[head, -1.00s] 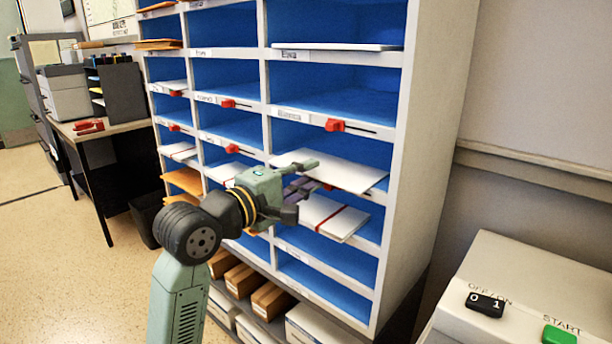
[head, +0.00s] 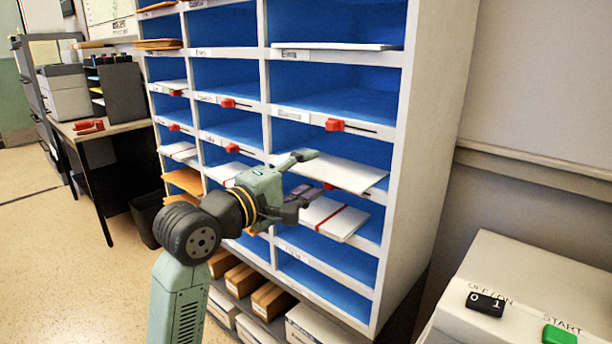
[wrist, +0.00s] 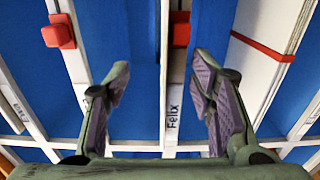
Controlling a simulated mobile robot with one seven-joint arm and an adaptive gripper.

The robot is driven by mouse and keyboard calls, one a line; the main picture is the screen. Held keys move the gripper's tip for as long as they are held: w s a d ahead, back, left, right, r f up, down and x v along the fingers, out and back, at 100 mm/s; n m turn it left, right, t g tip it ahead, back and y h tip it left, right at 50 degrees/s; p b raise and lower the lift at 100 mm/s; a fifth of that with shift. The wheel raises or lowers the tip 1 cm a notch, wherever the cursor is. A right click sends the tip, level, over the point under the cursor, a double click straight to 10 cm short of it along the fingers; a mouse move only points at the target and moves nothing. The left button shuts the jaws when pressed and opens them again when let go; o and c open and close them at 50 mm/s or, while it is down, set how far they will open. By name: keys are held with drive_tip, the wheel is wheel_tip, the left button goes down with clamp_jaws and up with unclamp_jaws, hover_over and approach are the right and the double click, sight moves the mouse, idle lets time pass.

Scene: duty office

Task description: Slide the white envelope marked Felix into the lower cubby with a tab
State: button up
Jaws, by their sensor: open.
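A flat white envelope (head: 345,172) lies in a right-column cubby, its near edge close to the shelf front. I cannot read a name on it. The label Felix (wrist: 173,100) shows in the wrist view on the strip between my fingers. A red tab (wrist: 181,30) sits further along that strip; it also shows beside my fingers in the head view (head: 328,187). My gripper (head: 308,178) is open at this shelf edge, one finger above and one below. In the wrist view its fingers (wrist: 160,75) stand apart on both sides of the strip, holding nothing.
A white stack with a red band (head: 342,219) sticks out of the cubby just below, close to my lower finger. Other shelves carry red tabs (head: 335,125). A machine with an on/off switch (head: 486,304) stands at the lower right.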

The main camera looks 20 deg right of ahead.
drive_tip(key=shift+f+b, duration=0.35)
drive_tip(key=shift+b, duration=0.2)
drive_tip(key=shift+a, duration=0.15)
drive_tip(key=b+v, duration=0.4)
drive_tip(key=v, duration=0.5)
drive_tip(key=shift+s+a, duration=0.3)
idle(0.5)
drive_tip(key=shift+f, duration=0.1)
